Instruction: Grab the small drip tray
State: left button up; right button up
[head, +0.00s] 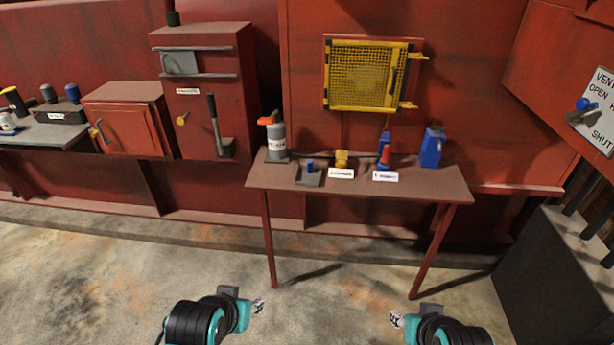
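A small, shallow dark grey tray (309,181), which looks like the drip tray, lies at the front left of the red-brown table (420,183). A small blue object (310,166) sits in or at the back of it; I cannot tell which. My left gripper (258,306) is low in front of the table, over the floor and well short of the tray. My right gripper (396,319) is also low, farther right. Nothing visible is held in either. Both are too small to show whether the fingers are apart.
On the table stand a grey canister with orange top (275,140), a yellow object (342,159), a red and blue item (384,155), a blue can (431,148) and two white labels. A yellow mesh panel (365,75) is above. The floor before the table is clear. A dark box (550,270) stands right.

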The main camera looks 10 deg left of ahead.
aim_at(309, 175)
jog(key=i+l+u, duration=0.2)
jog(key=i, duration=0.25)
jog(key=i+l+u, duration=0.15)
jog(key=i, duration=0.35)
